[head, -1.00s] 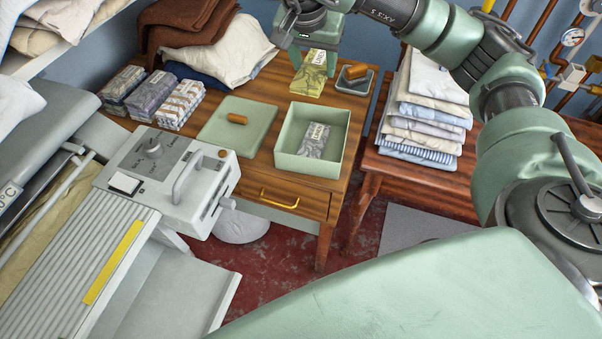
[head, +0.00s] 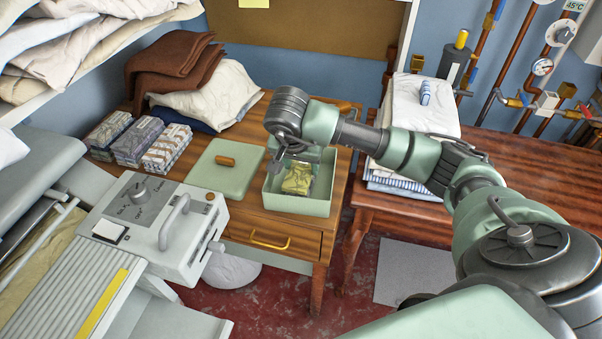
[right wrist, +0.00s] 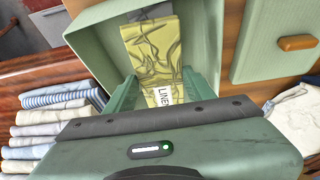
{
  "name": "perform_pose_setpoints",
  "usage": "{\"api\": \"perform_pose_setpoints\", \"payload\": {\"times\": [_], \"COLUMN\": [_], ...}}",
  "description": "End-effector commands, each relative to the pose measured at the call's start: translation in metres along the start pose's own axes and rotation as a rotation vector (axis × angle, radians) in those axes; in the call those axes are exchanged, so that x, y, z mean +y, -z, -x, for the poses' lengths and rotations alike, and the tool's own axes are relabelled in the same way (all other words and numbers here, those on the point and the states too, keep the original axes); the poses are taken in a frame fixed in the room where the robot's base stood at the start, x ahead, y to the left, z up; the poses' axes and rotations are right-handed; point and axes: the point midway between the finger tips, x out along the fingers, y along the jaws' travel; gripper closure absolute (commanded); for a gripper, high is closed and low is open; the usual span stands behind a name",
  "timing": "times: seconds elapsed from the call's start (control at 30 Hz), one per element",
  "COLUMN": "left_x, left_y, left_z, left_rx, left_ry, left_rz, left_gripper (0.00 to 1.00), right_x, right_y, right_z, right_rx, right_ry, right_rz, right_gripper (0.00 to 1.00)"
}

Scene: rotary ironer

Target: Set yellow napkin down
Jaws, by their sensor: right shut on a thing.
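The yellow patterned napkin (head: 298,181) is in my right gripper (head: 300,163), within the walls of the open green box (head: 296,206). In the right wrist view the napkin (right wrist: 152,48), with a white LINEN label, lies between the two green fingers, and the gripper is shut on it. A strip of a grey napkin (right wrist: 150,13) shows beyond and under it in the box (right wrist: 88,34). Whether the yellow napkin touches the grey one, I cannot tell. My left gripper is not in view.
The green lid (head: 225,168) with a wooden handle lies left of the box on the wooden table. Folded napkin stacks (head: 137,142) stand farther left. The ironer (head: 155,215) is at the front left. Folded linen (head: 420,110) is on the right-hand table.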

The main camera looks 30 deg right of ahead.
Motion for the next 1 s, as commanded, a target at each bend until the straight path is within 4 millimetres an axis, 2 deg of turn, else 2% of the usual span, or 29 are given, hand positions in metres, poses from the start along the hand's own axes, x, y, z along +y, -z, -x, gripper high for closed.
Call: {"api": "perform_pose_setpoints", "payload": {"times": [0.3, 0.67, 0.7, 0.73, 0.77, 1.0], "left_x": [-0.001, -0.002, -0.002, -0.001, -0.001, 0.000], "left_y": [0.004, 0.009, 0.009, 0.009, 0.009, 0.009], "left_z": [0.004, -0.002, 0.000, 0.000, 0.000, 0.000], "left_rx": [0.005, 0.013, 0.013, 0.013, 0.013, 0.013], "left_ry": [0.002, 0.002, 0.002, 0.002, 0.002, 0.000], "left_rz": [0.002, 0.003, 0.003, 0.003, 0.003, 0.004], "left_gripper": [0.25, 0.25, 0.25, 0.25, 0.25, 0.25], "right_x": [0.000, 0.000, 0.000, 0.000, 0.000, 0.000], "right_y": [-0.014, -0.016, -0.015, -0.015, -0.015, -0.015], "right_z": [-0.034, -0.039, -0.037, -0.037, -0.037, -0.037], "right_rx": [-0.001, 0.001, 0.000, 0.000, 0.000, 0.000], "right_ry": [-0.001, 0.000, 0.000, 0.000, 0.000, 0.000], "right_rz": [0.001, 0.000, 0.000, 0.000, 0.000, 0.001], "right_gripper": [0.85, 0.85, 0.35, 0.27, 0.25, 0.25]}}
